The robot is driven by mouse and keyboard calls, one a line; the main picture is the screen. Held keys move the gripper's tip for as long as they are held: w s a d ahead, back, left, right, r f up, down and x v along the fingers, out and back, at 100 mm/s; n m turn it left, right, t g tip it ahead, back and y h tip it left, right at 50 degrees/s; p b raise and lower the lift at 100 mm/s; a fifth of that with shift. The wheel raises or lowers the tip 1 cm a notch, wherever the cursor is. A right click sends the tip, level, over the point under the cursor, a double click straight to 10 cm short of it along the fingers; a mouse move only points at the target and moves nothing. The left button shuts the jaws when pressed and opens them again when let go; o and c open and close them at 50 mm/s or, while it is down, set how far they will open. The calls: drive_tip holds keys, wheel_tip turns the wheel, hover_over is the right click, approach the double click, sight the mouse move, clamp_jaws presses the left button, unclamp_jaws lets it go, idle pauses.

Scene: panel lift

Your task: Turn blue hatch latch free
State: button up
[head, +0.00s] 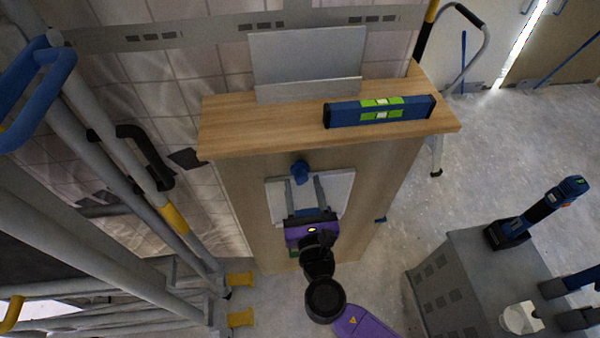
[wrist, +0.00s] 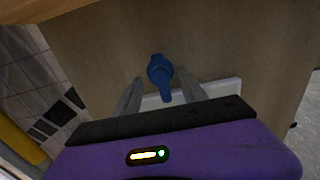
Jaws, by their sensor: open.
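The blue latch (head: 299,172) is a round knob with a short arm on the front of the wooden cabinet, at the top edge of a white hatch panel (head: 341,187). In the wrist view the latch (wrist: 160,72) shows its arm pointing down over the panel (wrist: 228,87). My gripper (head: 299,184) is open below the latch. In the wrist view its grey fingers (wrist: 160,77) point toward the latch, one on each side, with gaps between. I cannot tell whether the fingertips reach the latch in depth. My purple gripper body hides the panel's lower part.
A blue level (head: 380,111) and a pale upright plate (head: 308,58) rest on the wooden top (head: 225,125). Metal scaffold tubes (head: 140,180) stand at left. A grey cabinet (head: 450,280) with tools stands at lower right. Open floor (head: 400,215) lies between the cabinets.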

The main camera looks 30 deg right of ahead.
sight(302, 181)
drive_tip(key=shift+x, duration=1.95)
clamp_jaws()
